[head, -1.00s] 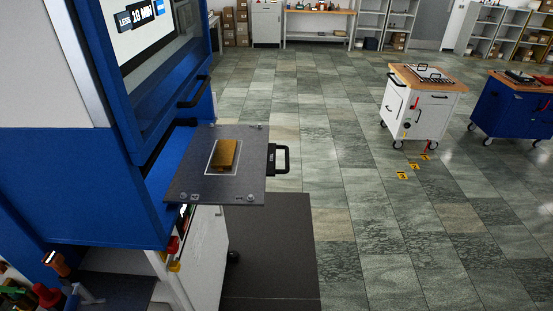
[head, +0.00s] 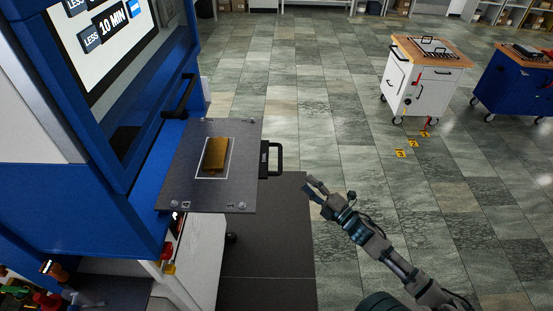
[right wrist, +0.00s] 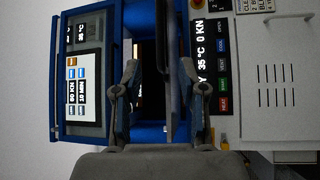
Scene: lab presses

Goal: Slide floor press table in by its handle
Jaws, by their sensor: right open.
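The press table (head: 178,178), a dark grey plate, sticks out of the blue floor press (head: 95,205) in the head view. Its black handle (head: 278,158) is on the plate's right edge. A brownish-gold block (head: 215,155) lies inside a white outline on the plate. My right gripper (head: 314,187) is open and empty, to the right of and a little nearer than the handle, apart from it. In the right wrist view its open fingers (right wrist: 157,82) frame the press opening, with the table showing nearly edge-on (right wrist: 178,85). My left gripper is not in view.
A black bar handle (head: 180,95) is on the press front above the table. A dark mat (head: 268,250) lies on the floor below. A white cart (head: 422,85) and a blue cart (head: 515,85) stand at the right.

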